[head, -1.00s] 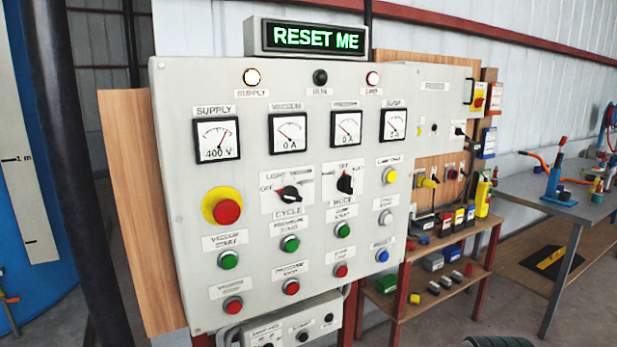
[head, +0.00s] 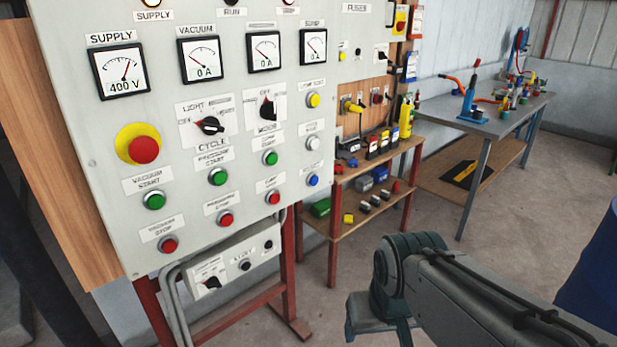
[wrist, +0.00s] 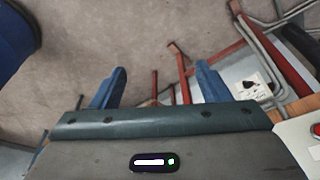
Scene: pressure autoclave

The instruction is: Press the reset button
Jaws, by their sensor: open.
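The grey control panel (head: 110,165) fills the left of the head view. At its lower right is a blue button (head: 313,180), the only blue one; its label is too blurred to read surely. A white button (head: 313,143) is above it, and a red button (head: 273,197) is to its lower left. My gripper (wrist: 158,80) is open and empty in the wrist view, its two blue fingers spread apart over the floor. In the head view my arm is at lower right, below and apart from the panel; the fingertips do not show there.
A small switch box (head: 225,268) on a red frame hangs below the panel. A wooden shelf (head: 345,225) with several small items stands right of it, and a metal workbench (head: 490,108) farther right. A dark blue object (head: 592,265) is at the right edge. Open floor lies between.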

